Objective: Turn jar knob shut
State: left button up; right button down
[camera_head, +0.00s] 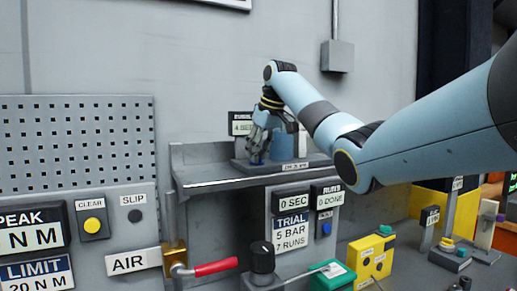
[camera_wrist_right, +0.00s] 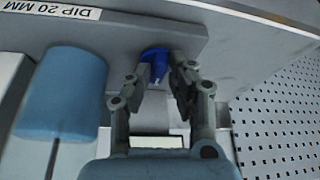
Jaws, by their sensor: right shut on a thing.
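A small blue knob (camera_wrist_right: 155,57) shows between the fingertips of my right gripper (camera_wrist_right: 158,82) in the right wrist view. In the head view, my right gripper (camera_head: 258,148) points down at the grey shelf, with a bit of blue at its tips. The gripper is shut on the blue knob, and its fingers partly hide it. A blue cylinder, which looks like the jar (camera_head: 285,146), stands just right of the gripper in the head view. It also shows at the left of the wrist view (camera_wrist_right: 65,92). My left gripper is out of view.
The grey shelf (camera_head: 215,183) carries a "DIP 20 MM" label. Below it are a trial panel (camera_head: 291,232), a red-handled valve (camera_head: 212,268), a black knob (camera_head: 262,258) and a green box (camera_head: 332,276). A pegboard (camera_head: 75,140) stands left.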

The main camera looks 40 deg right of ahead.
jog(key=shift+n, duration=0.5)
jog(key=c, duration=1.4)
grip_release()
jog(key=shift+o, duration=0.7)
jog(key=shift+w+d+f, duration=0.1)
jog(key=shift+w+f, duration=0.05)
jog(key=shift+r, duration=0.2)
jog(key=v, duration=0.7)
jog(key=shift+d, duration=0.1)
